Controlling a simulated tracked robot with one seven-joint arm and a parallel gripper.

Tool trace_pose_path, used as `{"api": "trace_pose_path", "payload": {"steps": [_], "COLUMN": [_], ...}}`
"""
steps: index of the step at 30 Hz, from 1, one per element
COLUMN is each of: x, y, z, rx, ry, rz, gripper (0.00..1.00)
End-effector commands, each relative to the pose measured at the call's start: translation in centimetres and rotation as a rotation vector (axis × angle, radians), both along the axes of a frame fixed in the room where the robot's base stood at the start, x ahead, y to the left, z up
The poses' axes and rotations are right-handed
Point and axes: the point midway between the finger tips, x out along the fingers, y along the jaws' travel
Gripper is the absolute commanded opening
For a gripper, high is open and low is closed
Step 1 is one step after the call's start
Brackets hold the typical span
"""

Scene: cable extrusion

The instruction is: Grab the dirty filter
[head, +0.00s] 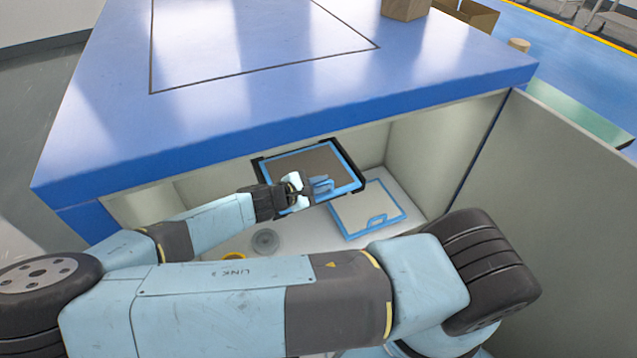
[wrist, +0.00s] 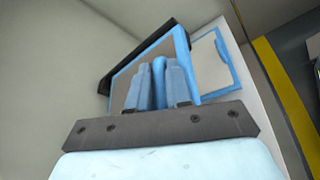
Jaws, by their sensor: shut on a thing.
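The dirty filter (head: 313,160) has a brown-grey face and a blue frame. It sits in a black holder (head: 350,160) inside the open cabinet under the blue top. My gripper (head: 318,186) is at its front edge, shut on its blue handle. In the wrist view, the two fingers (wrist: 159,84) press on the blue handle from both sides, and the brown face of the filter (wrist: 124,86) shows behind them. A second filter (head: 366,206), with a pale face and blue frame, lies on the cabinet floor to the right. My gripper hides part of the dirty filter's front.
The cabinet door (head: 560,190) stands open at the right. A grey round object (head: 265,241) and a yellow ring (head: 235,256) are on the cabinet floor, partly behind my arm. The blue cabinet top (head: 280,90) overhangs the opening. A cardboard box (head: 405,9) stands on it.

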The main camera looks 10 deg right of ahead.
Motion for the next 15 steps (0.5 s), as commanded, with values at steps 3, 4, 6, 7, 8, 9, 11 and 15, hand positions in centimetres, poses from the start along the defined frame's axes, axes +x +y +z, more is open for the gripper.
{"api": "trace_pose_path", "payload": {"steps": [3, 4, 6, 7, 8, 9, 11, 15], "x": [-0.56, -0.69, -0.94, -1.02, -1.08, -1.16, -1.22, -1.23], "y": [-0.41, -0.52, -0.76, -0.84, -0.9, -0.97, -1.03, -1.1], "z": [-0.13, -0.14, -0.14, -0.14, -0.13, -0.14, -0.13, -0.12], "rx": [-0.001, 0.0, -0.001, -0.001, -0.001, 0.0, 0.0, 0.001], "ry": [0.003, 0.003, 0.004, 0.004, 0.003, 0.004, 0.003, 0.003], "rz": [-0.002, -0.003, -0.004, -0.006, -0.006, -0.007, -0.007, -0.008], "gripper": [0.0, 0.0, 0.0, 0.0, 0.0, 0.0, 0.0, 0.0]}}
